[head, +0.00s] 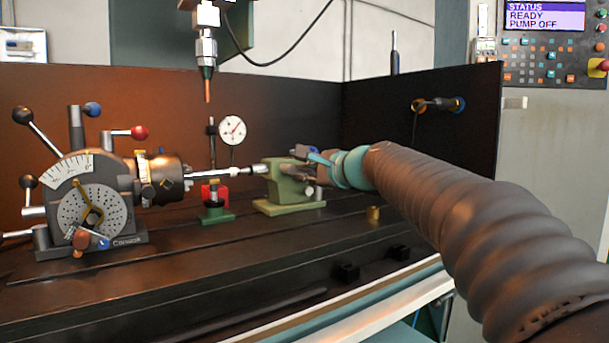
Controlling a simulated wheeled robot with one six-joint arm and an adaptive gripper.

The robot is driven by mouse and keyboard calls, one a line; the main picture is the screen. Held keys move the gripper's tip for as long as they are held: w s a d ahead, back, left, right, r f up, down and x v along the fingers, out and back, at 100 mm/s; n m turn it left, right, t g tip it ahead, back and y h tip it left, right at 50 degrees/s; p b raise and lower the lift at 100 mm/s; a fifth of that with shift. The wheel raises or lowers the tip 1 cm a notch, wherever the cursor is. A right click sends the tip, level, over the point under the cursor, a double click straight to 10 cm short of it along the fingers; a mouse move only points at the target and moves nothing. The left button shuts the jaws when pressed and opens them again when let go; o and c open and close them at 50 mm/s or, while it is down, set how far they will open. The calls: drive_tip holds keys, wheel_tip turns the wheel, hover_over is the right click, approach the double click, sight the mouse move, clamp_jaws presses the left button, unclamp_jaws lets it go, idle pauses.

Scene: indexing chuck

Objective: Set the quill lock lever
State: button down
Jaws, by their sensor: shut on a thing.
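The green tailstock (282,187) stands on the machine table, right of the dividing head. Its bright quill (257,168) points left toward a slim shaft (213,173). My gripper (308,163) comes in from the right behind a teal wrist and meets the upper right of the tailstock. Its fingers are shut at the place of the quill lock lever. The lever itself is hidden by the fingers, and its angle cannot be told.
The dividing head (97,195) with ball-ended levers stands at left. A red-topped green support (215,205) and a dial gauge (232,130) stand left of the tailstock. A spindle tool (207,75) hangs above. A small brass piece (373,213) sits on the table below my wrist.

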drive_tip(key=c, duration=1.2)
unclamp_jaws()
drive_tip(key=v, duration=1.2)
